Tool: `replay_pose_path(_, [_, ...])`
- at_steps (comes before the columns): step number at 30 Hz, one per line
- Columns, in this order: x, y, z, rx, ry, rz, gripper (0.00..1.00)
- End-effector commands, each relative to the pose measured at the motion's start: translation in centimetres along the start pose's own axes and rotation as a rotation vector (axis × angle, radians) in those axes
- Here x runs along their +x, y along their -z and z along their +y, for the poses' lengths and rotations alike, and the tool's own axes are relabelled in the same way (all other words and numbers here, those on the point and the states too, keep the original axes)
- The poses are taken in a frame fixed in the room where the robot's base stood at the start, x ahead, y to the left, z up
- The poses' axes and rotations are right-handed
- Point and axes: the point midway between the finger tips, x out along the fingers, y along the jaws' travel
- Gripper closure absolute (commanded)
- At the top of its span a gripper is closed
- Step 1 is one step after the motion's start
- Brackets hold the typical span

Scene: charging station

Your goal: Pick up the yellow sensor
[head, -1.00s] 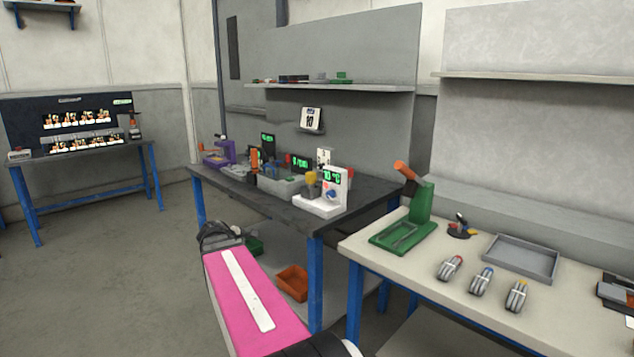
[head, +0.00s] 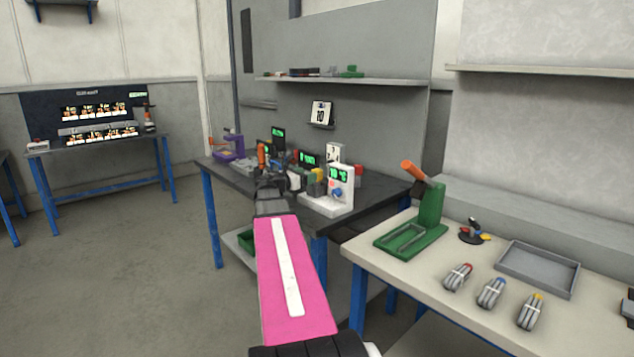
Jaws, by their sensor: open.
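A small yellow-topped grey piece (head: 317,182) stands on the dark workbench, just left of the white device with a green display (head: 338,188). It is small in the head view, and I cannot tell for sure that it is the yellow sensor. My gripper (head: 269,184) is dark and reaches over the near edge of the workbench, left of the yellow piece and apart from it in the picture. It is open. It hides part of the bench and the things behind it. I see nothing held in it.
The dark workbench (head: 385,193) is crowded with small devices, including a purple stand (head: 228,148). A pale table (head: 410,262) at right carries a green stand (head: 428,212), a grey tray (head: 538,268) and grey bundles. A shelf (head: 390,82) hangs above the workbench.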

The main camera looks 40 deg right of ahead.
Motion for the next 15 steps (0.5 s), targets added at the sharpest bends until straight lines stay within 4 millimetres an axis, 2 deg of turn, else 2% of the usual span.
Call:
replay_pose_path(5, [1.1, 0.0, -0.1, 0.001, 0.000, 0.001, 0.32])
replay_pose_path(15, [5.3, 0.0, -0.5, 0.002, 0.001, 0.001, 0.32])
